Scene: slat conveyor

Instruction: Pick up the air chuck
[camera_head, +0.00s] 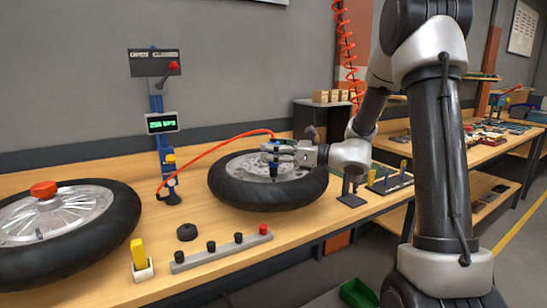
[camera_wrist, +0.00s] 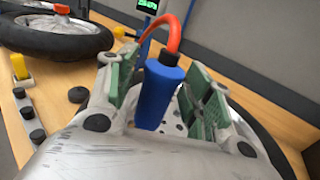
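The air chuck has a blue body with a black collar and a red hose at its top. In the wrist view the air chuck (camera_wrist: 160,92) is upright between the two green-padded fingers of my gripper (camera_wrist: 168,95). The fingers are spread, with a visible gap on the chuck's right side; contact on the left is unclear. In the head view my gripper (camera_head: 275,152) reaches in from the right around the chuck (camera_head: 274,169), over the middle wheel (camera_head: 268,195). The chuck's lower end is hidden, so I cannot tell what it rests on.
The red hose (camera_head: 215,147) arcs from the chuck to a blue post with a green display (camera_head: 162,123). A second wheel (camera_head: 100,250) lies at the left. A grey bar with knobs (camera_head: 222,250), a black puck (camera_head: 187,232) and a yellow-topped block (camera_head: 139,258) sit in front.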

